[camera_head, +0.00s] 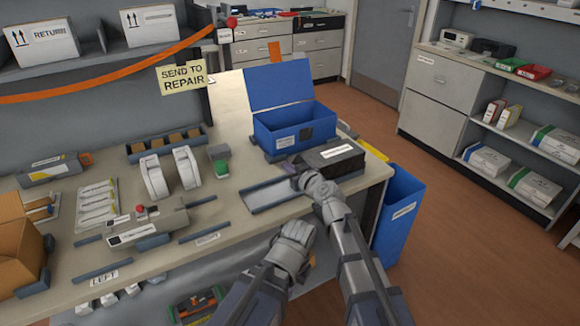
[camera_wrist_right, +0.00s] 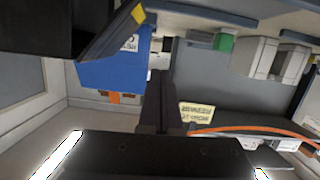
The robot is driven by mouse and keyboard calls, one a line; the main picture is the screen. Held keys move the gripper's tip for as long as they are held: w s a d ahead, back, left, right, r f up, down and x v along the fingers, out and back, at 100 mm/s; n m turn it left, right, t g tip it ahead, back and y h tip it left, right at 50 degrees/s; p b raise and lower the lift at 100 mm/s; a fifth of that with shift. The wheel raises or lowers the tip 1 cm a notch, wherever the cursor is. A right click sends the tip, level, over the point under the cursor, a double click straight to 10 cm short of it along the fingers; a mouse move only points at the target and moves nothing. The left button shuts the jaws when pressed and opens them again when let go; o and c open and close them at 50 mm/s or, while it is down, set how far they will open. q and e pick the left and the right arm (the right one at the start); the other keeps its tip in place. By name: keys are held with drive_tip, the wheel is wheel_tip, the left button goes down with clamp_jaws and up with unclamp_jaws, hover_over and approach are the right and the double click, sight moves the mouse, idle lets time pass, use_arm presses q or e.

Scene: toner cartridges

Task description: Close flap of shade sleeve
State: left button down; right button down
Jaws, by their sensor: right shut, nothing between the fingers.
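A black box with a white label (camera_head: 335,155), which looks like the shade sleeve, lies at the right end of the bench. My right gripper (camera_head: 293,169) is shut and empty at the box's left end; contact is unclear. In the right wrist view its fingers (camera_wrist_right: 160,103) are together, near a dark body (camera_wrist_right: 35,25) with a yellow-tipped dark panel (camera_wrist_right: 120,32). My left gripper (camera_head: 297,232) is low at the bench's front edge; its fingers are not clear.
A blue box (camera_head: 295,125) with its lid raised stands behind the black box. A grey tray (camera_head: 265,196) lies left of my right gripper. A blue bin (camera_head: 402,210) stands by the bench's right end. White cartridges (camera_head: 155,178) and a green-topped block (camera_head: 220,168) stand further left.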

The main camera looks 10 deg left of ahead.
wheel_tip(320, 180, down, 2)
drive_tip(key=shift+s+a+f+n+t+h+b, duration=0.1)
drive_tip(key=shift+f+n+t+h+b, duration=0.05)
drive_tip(key=shift+n+b, duration=0.45)
drive_tip(key=shift+f+n+t+h+b, duration=0.1)
drive_tip(key=shift+n+t+h+b, duration=0.05)
drive_tip(key=shift+n+b, duration=0.4)
drive_tip(key=f+n+b, duration=0.1)
drive_tip(key=f+n+t+h+b, duration=0.1)
drive_tip(key=f+n+b, duration=0.1)
drive_tip(key=shift+d+n+b, duration=0.2)
drive_tip(key=shift+n+b, duration=0.05)
drive_tip(key=shift+b, duration=0.05)
drive_tip(key=shift+w+d+f+n+t+b, duration=0.15)
drive_tip(key=shift+w+d+f+n+b, duration=0.1)
drive_tip(key=shift+n+b, duration=0.3)
drive_tip(key=shift+w+d+f+n+t+b, duration=0.15)
drive_tip(key=shift+w+f+n+b, duration=0.1)
drive_tip(key=shift+n+b, duration=0.25)
drive_tip(key=shift+w+d+f, duration=0.1)
drive_tip(key=shift+d+f, duration=0.1)
drive_tip(key=shift+f, duration=0.1)
drive_tip(key=shift+b, duration=0.3)
drive_tip(key=shift+d, duration=0.1)
